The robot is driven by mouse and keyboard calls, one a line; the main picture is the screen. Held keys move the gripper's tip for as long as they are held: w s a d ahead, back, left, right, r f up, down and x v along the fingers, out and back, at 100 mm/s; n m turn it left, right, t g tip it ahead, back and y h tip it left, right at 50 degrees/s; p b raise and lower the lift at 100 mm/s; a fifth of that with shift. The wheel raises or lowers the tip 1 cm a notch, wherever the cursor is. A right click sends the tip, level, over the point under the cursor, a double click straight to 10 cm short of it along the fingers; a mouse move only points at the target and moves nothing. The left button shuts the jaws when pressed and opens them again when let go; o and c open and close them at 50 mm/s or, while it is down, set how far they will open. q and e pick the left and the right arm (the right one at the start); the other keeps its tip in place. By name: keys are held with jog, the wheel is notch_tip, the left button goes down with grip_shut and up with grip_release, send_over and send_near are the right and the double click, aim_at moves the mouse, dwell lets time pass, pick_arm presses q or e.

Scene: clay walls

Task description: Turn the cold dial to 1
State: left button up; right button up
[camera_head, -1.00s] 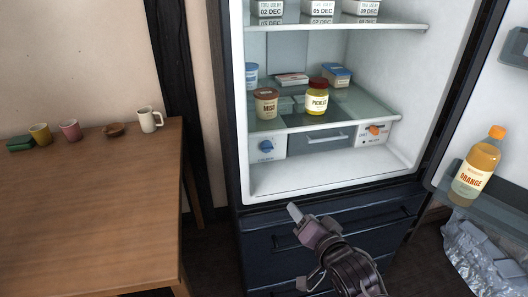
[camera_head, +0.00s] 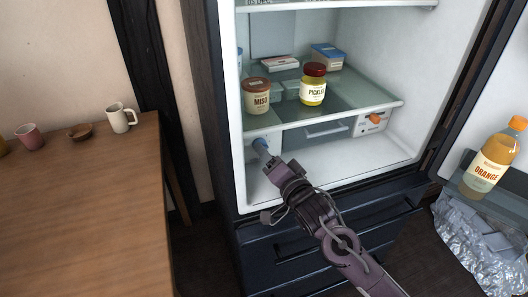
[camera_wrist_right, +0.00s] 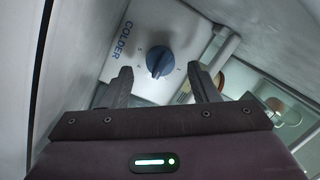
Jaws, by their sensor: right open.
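The cold dial (camera_wrist_right: 159,61) is a round blue knob on a white panel marked "COLDER" in the right wrist view. In the head view the blue dial (camera_head: 260,144) shows at the lower left inside the open fridge, partly hidden by my gripper. My right gripper (camera_head: 266,153) reaches into the fridge right by the dial. In the right wrist view its two fingers (camera_wrist_right: 163,85) are apart, with the dial seen between and beyond their tips. I cannot tell whether they touch it. The pointer's exact setting is too small to read. My left gripper is out of view.
An orange dial (camera_head: 375,118) sits at the right of a drawer (camera_head: 325,131). A miso jar (camera_head: 257,95) and a pickles jar (camera_head: 313,84) stand on the glass shelf above. An orange juice bottle (camera_head: 493,160) is in the open door. A wooden table (camera_head: 85,215) stands left.

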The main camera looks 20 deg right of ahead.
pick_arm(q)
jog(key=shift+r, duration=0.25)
pick_arm(e)
jog(key=shift+w+a, duration=0.25)
jog(key=shift+w, duration=0.95)
jog(key=c, duration=1)
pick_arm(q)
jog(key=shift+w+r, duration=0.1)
